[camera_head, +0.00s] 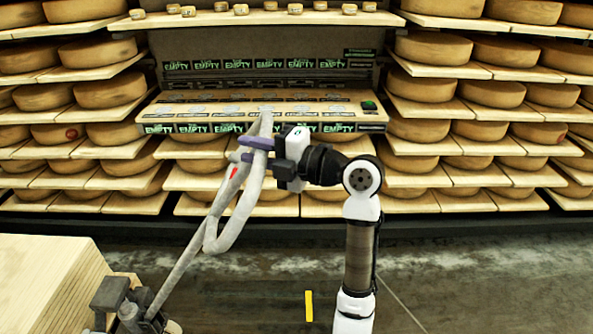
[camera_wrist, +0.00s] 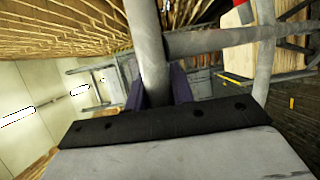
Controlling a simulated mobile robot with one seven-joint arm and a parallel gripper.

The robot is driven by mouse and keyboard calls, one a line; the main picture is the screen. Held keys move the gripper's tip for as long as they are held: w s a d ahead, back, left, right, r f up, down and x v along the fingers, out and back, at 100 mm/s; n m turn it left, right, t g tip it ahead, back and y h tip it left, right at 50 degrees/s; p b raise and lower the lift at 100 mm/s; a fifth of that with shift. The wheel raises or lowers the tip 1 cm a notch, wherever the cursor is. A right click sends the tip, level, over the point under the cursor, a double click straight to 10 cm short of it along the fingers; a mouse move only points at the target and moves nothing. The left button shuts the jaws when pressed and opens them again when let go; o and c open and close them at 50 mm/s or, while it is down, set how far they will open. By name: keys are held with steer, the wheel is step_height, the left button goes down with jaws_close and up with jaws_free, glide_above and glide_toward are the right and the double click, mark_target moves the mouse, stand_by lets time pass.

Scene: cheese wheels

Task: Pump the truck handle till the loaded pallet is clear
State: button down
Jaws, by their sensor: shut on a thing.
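The truck handle (camera_head: 199,238) is a grey tubular loop rising from the pallet truck's base (camera_head: 126,305) at the lower left, leaning up and to the right. A small red mark shows on it. My gripper (camera_head: 254,149), with purple fingers, is shut on the upper part of the handle loop. In the wrist view the grey handle tube (camera_wrist: 150,55) passes between the purple fingers (camera_wrist: 168,88). The pallet load (camera_head: 50,280), pale wooden boards, stands at the lower left. The pallet's underside and the forks are hidden, so its height off the floor cannot be told.
Shelves of cheese wheels (camera_head: 420,90) fill the back wall. A console shelf with "EMPTY" labels (camera_head: 240,128) and a green button (camera_head: 369,105) stands behind the handle. A yellow strip (camera_head: 309,305) lies on the dark floor, which is clear in front of the shelves.

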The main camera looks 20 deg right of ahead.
steer(key=w+a+r+p, duration=0.3)
steer(key=w+a+r, duration=0.1)
steer(key=a, duration=0.9)
steer(key=w+a+r+g+h+p, duration=0.1)
steer(key=w+a+r+p, duration=0.1)
steer(key=a, duration=1.2)
steer(key=w+a+r+n+h+p, duration=0.1)
steer(key=w+a+r+p, duration=0.2)
steer(key=a, duration=1)
steer(key=shift+w+a+r+g+p, duration=0.3)
steer(key=shift+w+r, duration=1)
steer(key=shift+r, duration=0.6)
steer(key=c, duration=1.2)
jaws_free()
steer(key=shift+f, duration=0.1)
steer(key=b+v, duration=0.4)
steer(key=v, duration=1)
